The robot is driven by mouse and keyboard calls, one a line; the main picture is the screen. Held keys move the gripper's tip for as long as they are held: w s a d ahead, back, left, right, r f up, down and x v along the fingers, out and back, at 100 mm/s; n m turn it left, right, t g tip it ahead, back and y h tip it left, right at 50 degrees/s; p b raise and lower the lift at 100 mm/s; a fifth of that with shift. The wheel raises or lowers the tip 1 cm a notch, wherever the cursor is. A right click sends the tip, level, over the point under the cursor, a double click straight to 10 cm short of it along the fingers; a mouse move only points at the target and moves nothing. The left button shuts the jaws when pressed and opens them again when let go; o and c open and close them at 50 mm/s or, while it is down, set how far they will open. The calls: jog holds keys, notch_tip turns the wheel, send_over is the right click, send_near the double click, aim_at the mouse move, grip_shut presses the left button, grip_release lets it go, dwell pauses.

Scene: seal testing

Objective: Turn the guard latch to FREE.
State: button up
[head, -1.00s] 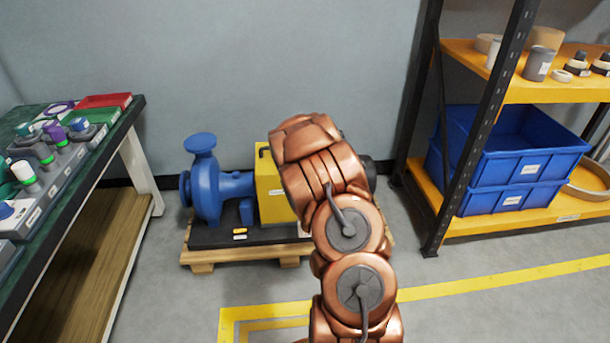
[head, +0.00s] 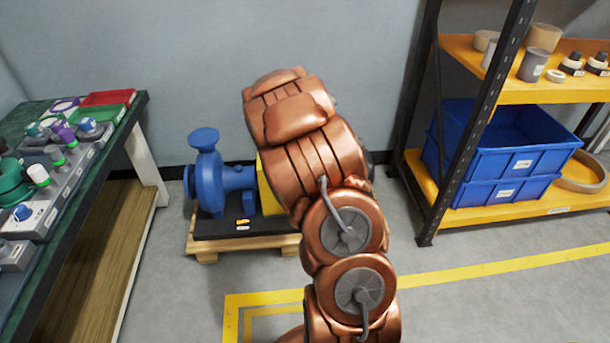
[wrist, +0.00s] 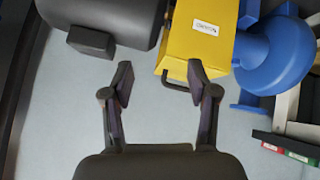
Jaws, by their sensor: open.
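The yellow guard (wrist: 203,32) bears a white label and fills the top middle of the wrist view. A dark bent bar (wrist: 172,84) sticks out at its lower edge, near my right fingertip; I cannot tell whether this is the guard latch. My gripper (wrist: 161,80) is open, with nothing between its fingers. In the head view my arm hides my gripper and most of the guard (head: 268,190). The blue pump (head: 208,180) stands beside the guard and also shows in the wrist view (wrist: 275,55). No FREE marking is readable.
The pump sits on a wooden pallet (head: 205,249) near the wall. A green-topped workbench (head: 45,255) with several parts stands at left. A shelf rack with blue bins (head: 515,160) stands at right. A dark grey cylindrical body (wrist: 105,15) lies close to my gripper. The floor between is clear.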

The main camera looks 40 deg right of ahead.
jog(key=shift+c, duration=0.4)
jog(key=shift+w+f, duration=0.1)
jog(key=shift+c, duration=0.8)
jog(key=w+f+y, duration=0.1)
jog(key=f, duration=0.1)
jog(key=w+f+t+b, duration=0.1)
jog(key=w+f, duration=0.1)
jog(key=f, duration=0.1)
jog(key=w+f+n+y+b, duration=0.1)
jog(key=w+f, duration=0.1)
jog(key=shift+a+f+y, duration=0.2)
jog(key=shift+f+y, duration=0.1)
jog(key=shift+c, duration=0.2)
jog(key=s+d+f+n+t+y+b, duration=0.1)
jog(key=s+d+f+b, duration=0.15)
jog(key=d+f, duration=0.45)
jog(key=s+d+f+n+y+b, duration=0.1)
jog(key=d+f+y+b, duration=0.15)
jog(key=f, duration=0.85)
jog(key=shift+h, duration=0.35)
jog(key=shift+b+x, duration=1.35)
jog(key=shift+x, duration=2.55)
